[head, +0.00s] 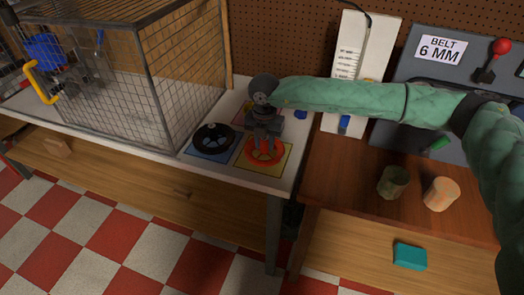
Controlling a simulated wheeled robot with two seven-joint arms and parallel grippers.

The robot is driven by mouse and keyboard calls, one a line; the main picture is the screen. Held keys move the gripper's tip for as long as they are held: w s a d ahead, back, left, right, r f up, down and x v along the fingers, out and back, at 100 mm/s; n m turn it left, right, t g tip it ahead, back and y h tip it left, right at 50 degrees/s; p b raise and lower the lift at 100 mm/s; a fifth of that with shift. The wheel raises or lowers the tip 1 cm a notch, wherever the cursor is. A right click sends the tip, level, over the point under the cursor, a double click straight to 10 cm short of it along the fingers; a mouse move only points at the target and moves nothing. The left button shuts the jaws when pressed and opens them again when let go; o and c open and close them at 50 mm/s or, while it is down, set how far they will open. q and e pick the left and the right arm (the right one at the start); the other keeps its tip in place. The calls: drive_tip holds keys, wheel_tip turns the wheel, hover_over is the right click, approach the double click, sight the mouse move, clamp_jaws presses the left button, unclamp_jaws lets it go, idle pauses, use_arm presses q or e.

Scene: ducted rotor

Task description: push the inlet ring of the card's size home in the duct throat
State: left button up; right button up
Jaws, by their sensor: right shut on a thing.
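My right gripper (265,143) points down and is shut on the orange ring (261,153), at the yellow square on the white bench. I cannot tell whether the ring still touches the square. A black ring (212,138) lies to its left on a blue square (190,150). A pink-red square behind them is partly hidden by my right wrist. A sign (440,49) on the grey panel reads "BELT 6 MM". I cannot make out the duct throat or a size card. My left gripper is not in view.
Two cups, greenish (393,182) and orange (440,194), stand on the wooden bench at right. A teal block (410,256) is at lower right.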

drive_tip(key=shift+w+r, duration=0.1)
drive_tip(key=shift+r, duration=2.25)
